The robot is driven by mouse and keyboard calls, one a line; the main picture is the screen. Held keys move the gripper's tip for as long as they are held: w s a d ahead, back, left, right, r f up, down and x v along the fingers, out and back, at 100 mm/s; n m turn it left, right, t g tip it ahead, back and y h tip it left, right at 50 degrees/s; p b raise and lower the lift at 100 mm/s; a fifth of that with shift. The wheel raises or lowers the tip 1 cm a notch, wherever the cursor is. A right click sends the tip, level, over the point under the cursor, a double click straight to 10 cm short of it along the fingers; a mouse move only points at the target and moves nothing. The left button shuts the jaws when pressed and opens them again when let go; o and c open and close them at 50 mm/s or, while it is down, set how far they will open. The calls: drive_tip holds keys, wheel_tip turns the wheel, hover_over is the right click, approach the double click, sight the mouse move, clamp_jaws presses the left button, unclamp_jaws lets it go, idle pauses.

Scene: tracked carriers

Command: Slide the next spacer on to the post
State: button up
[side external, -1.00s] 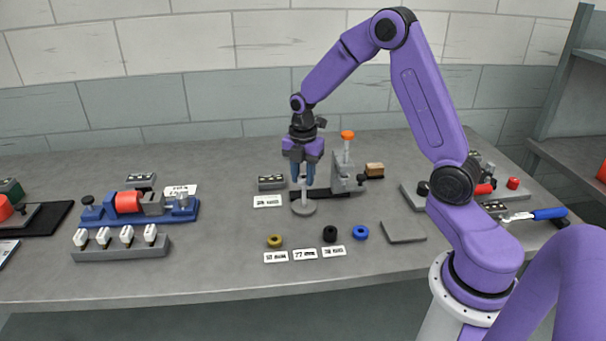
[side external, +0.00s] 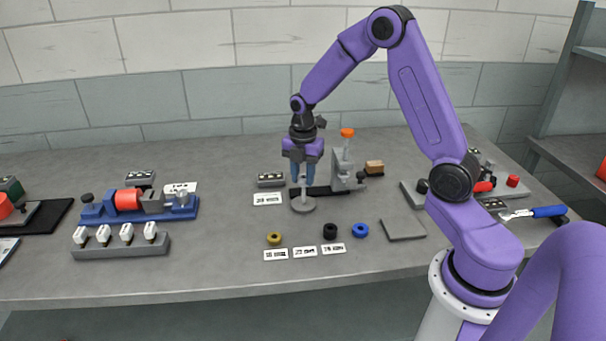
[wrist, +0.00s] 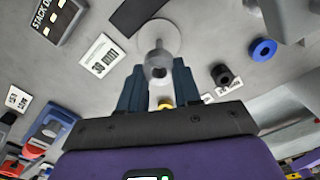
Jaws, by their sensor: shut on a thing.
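The post (side external: 303,193) stands upright on a round pale base (side external: 304,206) in the side view; its base also shows in the wrist view (wrist: 172,32). My gripper (side external: 302,178) points down over the post. In the wrist view its dark blue fingers (wrist: 158,82) are shut on a grey spacer (wrist: 158,66) with a dark hole. The spacer lines up closely with the post, but I cannot tell whether the post is inside it. A gold spacer (side external: 274,239), a black spacer (side external: 330,232) and a blue spacer (side external: 360,231) lie on the bench in front.
Small labels (side external: 305,253) lie before the spacers. A grey stand with an orange knob (side external: 347,134) is close behind the post on the right. A flat grey plate (side external: 403,230) lies to the right. A blue fixture (side external: 138,208) stands left.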

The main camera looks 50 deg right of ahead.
drive_tip(key=shift+f, duration=0.5)
drive_tip(key=o, duration=1.7)
drive_tip(key=shift+r, duration=4)
